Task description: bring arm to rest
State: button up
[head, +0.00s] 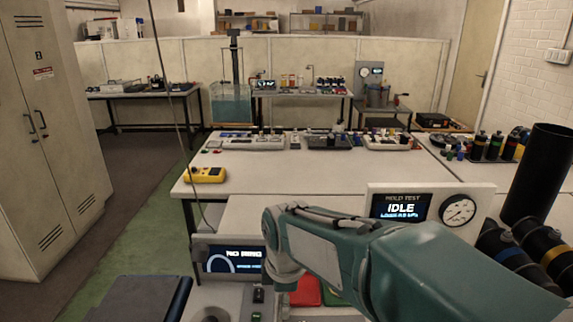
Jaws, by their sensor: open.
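My teal and grey arm (340,255) reaches in from the lower right and crosses the near bench toward the left. Its left end bends downward near the display that reads "NO RING" or similar. My gripper is not visible; it is hidden below or behind the arm or lies outside the picture. I cannot see anything held. A tall black cylinder (537,172) stands upright at the right edge. Dark cylinders with blue and yellow bands (545,248) lie tilted below it, partly hidden by my arm.
A display reading "MOLD TEST IDLE" (401,206) and a dial gauge (458,210) stand behind my arm. A small dark-screened unit (232,259) is at its left. A yellow meter (204,174) sits on the white table (290,182), mostly clear in front. Grey lockers (45,130) stand left.

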jog(key=s+d+r+m+t, duration=0.2)
jog(key=s+d+m, duration=0.5)
jog(key=d+m, duration=0.1)
jog(key=s+d+r+m+t, duration=0.2)
jog(key=s+d+m, duration=0.5)
jog(key=m, duration=0.4)
jog(key=shift+s+d+r+h, duration=0.35)
jog(key=shift+d+r, duration=0.25)
jog(key=shift+d, duration=0.25)
